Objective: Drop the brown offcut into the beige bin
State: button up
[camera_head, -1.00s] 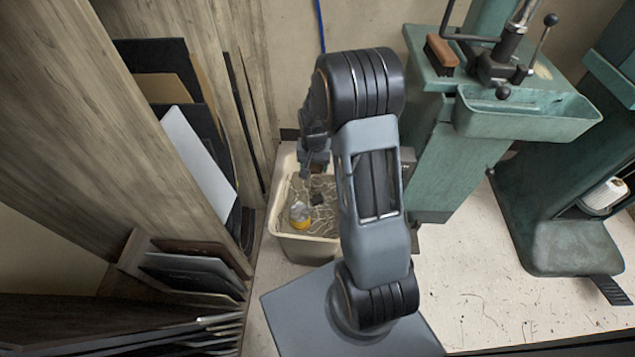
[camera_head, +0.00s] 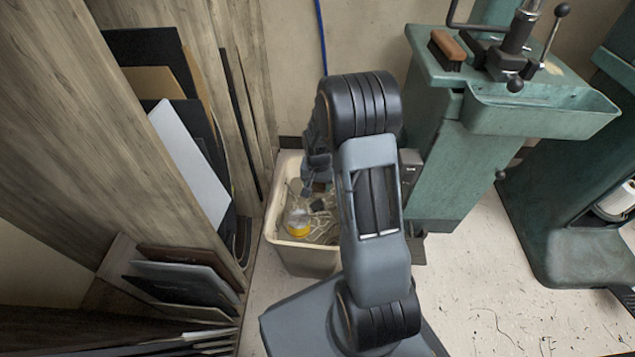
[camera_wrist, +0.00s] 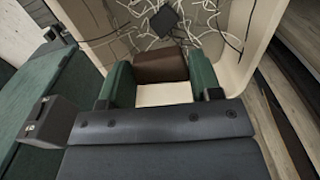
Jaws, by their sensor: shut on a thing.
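The beige bin (camera_head: 274,217) stands on the floor beyond my arm, and its inner wall fills much of the upper wrist view (camera_wrist: 248,45). My gripper (camera_head: 314,186) is over the bin's opening, pointing down into it. In the wrist view, its two green fingers (camera_wrist: 160,78) are shut on the brown offcut (camera_wrist: 160,66), one at each side of it. A pale patch shows just below the brown face, between the fingers. The offcut is barely visible in the head view, and my arm hides the bin's right side.
In the bin lie pale tangled strands, a black piece (camera_head: 317,206) and a bottle with yellow contents (camera_head: 298,222). A wooden rack with sheets (camera_head: 190,155) stands at left. A green machine (camera_head: 440,170) with a tray and a brush (camera_head: 447,47) stands at right.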

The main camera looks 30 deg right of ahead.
aim_at(317, 186)
jog(key=o, duration=1)
notch_tip(317, 186, up, 14)
jog(key=p, duration=0.5)
jog(key=shift+f+p, duration=0.1)
jog(key=shift+p, duration=0.25)
